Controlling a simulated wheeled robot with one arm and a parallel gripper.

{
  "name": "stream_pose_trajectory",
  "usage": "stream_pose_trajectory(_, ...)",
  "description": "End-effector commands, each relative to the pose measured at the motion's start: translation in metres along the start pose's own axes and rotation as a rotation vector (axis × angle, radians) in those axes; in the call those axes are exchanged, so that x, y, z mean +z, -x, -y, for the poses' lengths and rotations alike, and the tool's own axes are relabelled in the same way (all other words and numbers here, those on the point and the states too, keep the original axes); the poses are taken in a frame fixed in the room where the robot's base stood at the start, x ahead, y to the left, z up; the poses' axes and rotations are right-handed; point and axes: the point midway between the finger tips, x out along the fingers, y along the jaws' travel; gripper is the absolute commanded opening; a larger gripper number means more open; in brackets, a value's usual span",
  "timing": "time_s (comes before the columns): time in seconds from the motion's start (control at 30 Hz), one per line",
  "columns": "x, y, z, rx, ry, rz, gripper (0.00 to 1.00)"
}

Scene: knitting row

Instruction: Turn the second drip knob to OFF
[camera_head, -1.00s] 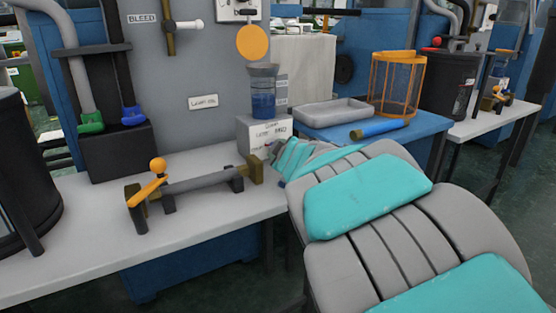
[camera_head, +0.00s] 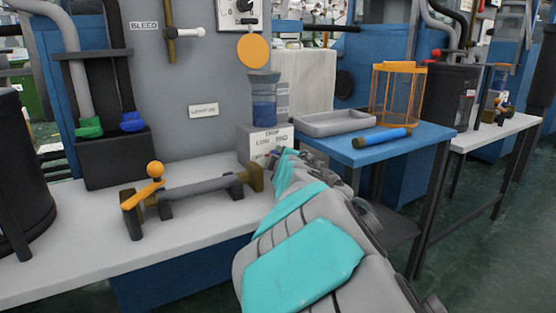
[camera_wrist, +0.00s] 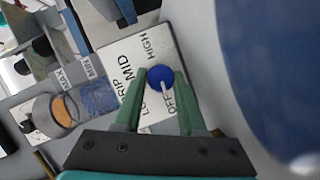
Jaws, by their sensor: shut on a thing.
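The drip knob (camera_wrist: 160,74) is round and blue with a pale pointer, on a white plate (camera_wrist: 128,47) marked HIGH, MID, LOW and OFF. The pointer runs down in the wrist view, close to the OFF lettering. My gripper (camera_wrist: 157,82) has its green fingers on either side of the knob and is shut on it. In the head view the light box with the drip labels (camera_head: 250,147) stands on the bench below a blue-filled reservoir (camera_head: 264,105). My arm hides the knob there.
A grey bar with an orange-knobbed lever (camera_head: 155,172) lies on the white bench (camera_head: 70,255) to the left.

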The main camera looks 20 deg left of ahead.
Motion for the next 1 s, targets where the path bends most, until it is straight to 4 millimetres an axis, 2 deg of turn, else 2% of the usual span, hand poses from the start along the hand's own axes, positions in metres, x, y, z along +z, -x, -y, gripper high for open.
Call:
stream_pose_trajectory(0.27, 0.0009, -0.0002, 0.0009, -0.001, 0.0, 0.001, 0.0)
stream_pose_trajectory(0.3, 0.0009, -0.0002, 0.001, -0.001, 0.0, 0.001, 0.41)
stream_pose_trajectory(0.57, 0.0004, -0.0001, 0.0004, -0.001, 0.0, 0.0, 0.69)
stream_pose_trajectory(1.0, 0.0007, 0.0028, -0.0026, 0.0, -0.001, 0.002, 0.69)
